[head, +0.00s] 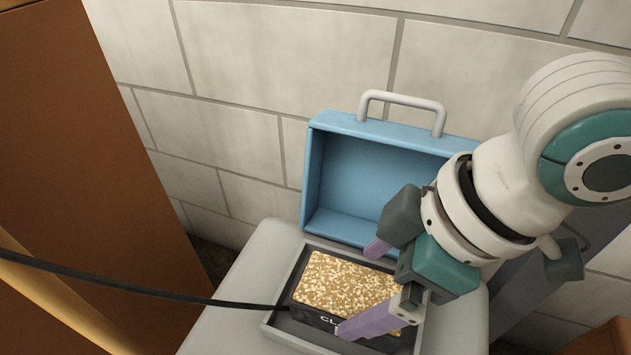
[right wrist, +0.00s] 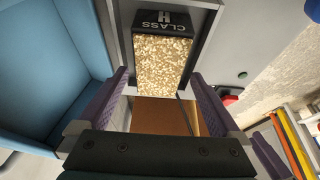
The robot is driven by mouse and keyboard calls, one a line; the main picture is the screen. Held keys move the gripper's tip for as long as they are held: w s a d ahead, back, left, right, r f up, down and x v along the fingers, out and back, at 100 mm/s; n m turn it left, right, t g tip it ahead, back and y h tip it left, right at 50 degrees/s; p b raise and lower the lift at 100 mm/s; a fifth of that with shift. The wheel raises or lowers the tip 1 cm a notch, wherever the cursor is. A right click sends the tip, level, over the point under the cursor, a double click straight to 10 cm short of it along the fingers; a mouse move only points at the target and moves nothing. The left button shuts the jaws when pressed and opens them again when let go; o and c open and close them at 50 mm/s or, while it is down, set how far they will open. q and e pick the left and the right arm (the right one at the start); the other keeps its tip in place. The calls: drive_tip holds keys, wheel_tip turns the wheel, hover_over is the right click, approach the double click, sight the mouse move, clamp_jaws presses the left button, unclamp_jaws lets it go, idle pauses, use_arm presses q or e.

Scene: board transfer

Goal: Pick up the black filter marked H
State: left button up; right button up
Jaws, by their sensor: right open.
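The black filter (head: 347,281) has a speckled gold top and sits in a grey open-topped tray (head: 276,326). Its front lettering is partly covered by a finger in the head view. In the right wrist view the filter (right wrist: 166,65) shows "CLASS H" on its black end. My right gripper (head: 361,289) is open above the filter, one purple finger towards its far side and one in front of its near side. In the right wrist view the fingers (right wrist: 160,85) appear on either side of it. I cannot tell whether they touch it. My left gripper is out of view.
A blue open case (head: 362,186) with a grey handle stands behind the tray against a block wall. A black cable (head: 150,290) crosses from the left towards the tray. Brown panels (head: 85,170) stand at left. A red object (right wrist: 229,97) shows in the right wrist view.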

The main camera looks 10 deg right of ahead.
sight(355, 292)
drive_tip(key=b+x, duration=0.2)
drive_tip(key=x, duration=0.2)
drive_tip(key=shift+w+f, duration=0.1)
drive_tip(key=shift+f, duration=0.15)
drive_tip(key=shift+f, duration=0.2)
drive_tip(key=shift+c, duration=0.2)
drive_tip(key=c, duration=1.2)
